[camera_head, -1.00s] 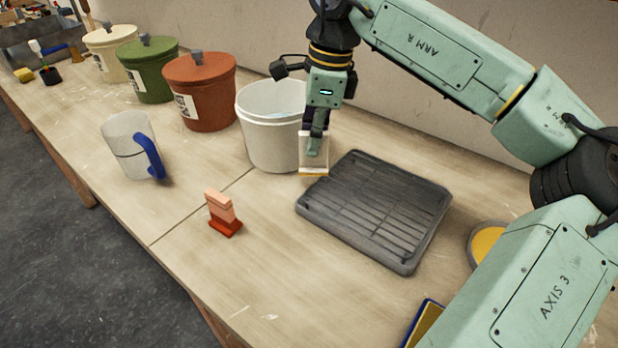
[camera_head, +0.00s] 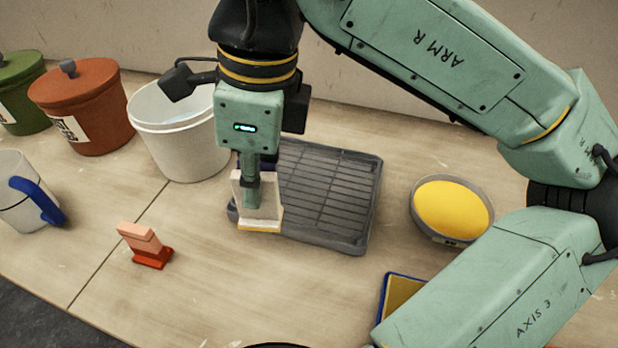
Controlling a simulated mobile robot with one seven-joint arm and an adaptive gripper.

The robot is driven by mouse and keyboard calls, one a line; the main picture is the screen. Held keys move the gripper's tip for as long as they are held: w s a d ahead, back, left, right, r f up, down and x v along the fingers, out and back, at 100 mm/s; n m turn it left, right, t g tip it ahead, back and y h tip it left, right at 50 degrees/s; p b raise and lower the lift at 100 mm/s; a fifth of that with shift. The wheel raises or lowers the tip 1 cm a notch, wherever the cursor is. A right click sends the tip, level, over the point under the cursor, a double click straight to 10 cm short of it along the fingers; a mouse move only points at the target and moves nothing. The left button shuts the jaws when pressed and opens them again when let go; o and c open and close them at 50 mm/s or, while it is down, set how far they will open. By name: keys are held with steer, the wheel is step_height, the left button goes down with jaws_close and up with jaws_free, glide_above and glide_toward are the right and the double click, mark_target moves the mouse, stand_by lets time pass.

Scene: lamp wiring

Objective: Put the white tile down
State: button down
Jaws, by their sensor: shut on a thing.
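My gripper (camera_head: 252,192) is shut on the white tile (camera_head: 269,213), which hangs roughly upright with a yellowish lower edge. The tile is in front of the left near corner of the dark grey ribbed rack (camera_head: 325,195) in the head view and hides part of it. I cannot tell whether its lower edge touches the rack or is above it. The rack lies flat on the wooden bench with nothing seen on its visible ribs.
A white bucket (camera_head: 180,145) with pale liquid stands left of the gripper, a lidded red-brown pot (camera_head: 85,110) beyond it. A red stand (camera_head: 146,245) and blue-handled mug (camera_head: 25,195) are left. A yellow-filled bowl (camera_head: 453,210) and blue-edged pad (camera_head: 402,294) are right.

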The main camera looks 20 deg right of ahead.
steer(key=s+d+m, duration=0.2)
steer(key=s+d, duration=0.1)
steer(key=s, duration=0.2)
steer(key=shift+m, duration=0.3)
steer(key=shift+w+d+f+b, duration=0.15)
steer(key=shift+w+d+f, duration=0.6)
steer(key=shift+w, duration=1.8)
steer(key=shift+w+d+f+b, duration=0.15)
steer(key=shift+w+f, duration=1.05)
steer(key=shift+w, duration=1.3)
steer(key=shift+w+d+f+b, duration=0.1)
steer(key=shift+w+d+f, duration=0.7)
steer(key=shift+w, duration=1.75)
steer(key=shift+a+f, duration=0.2)
steer(key=shift+a, duration=0.05)
steer(key=shift+f, duration=0.15)
steer(key=c, duration=2.1)
jaws_free()
steer(key=o, duration=0.5)
